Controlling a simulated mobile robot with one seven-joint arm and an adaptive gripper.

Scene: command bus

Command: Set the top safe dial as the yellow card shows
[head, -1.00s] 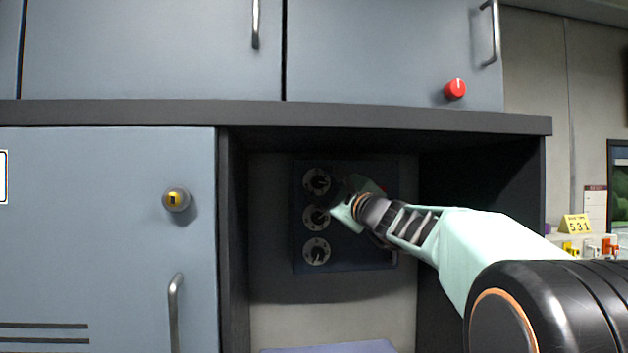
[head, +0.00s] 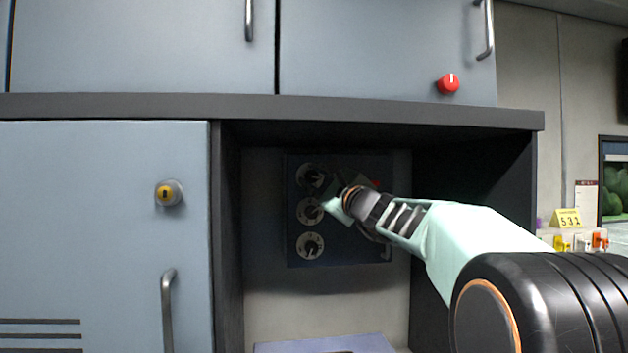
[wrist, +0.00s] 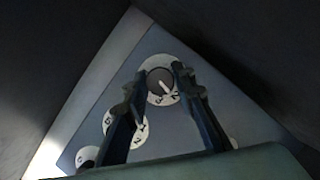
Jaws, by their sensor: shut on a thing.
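The safe's dark blue panel (head: 345,255) stands inside the recess with three round white dials in a column. The top dial (head: 311,176) is partly hidden by my gripper (head: 325,182) in the head view. In the wrist view, my gripper (wrist: 160,76) has one finger on each side of the top dial's knob (wrist: 158,79) and is shut on it. The knob's white mark points down and to the right; the number it meets is hard to read. The middle dial (head: 309,211) and bottom dial (head: 310,246) are free. The yellow card (head: 567,219) appears to read 5 3 1.
Dark recess walls (head: 475,180) stand close on both sides, with a shelf (head: 300,110) above. A yellow-marked knob (head: 169,193) is on the left door, and a red knob (head: 448,84) is on the upper cabinet. A pale purple surface (head: 325,344) lies below.

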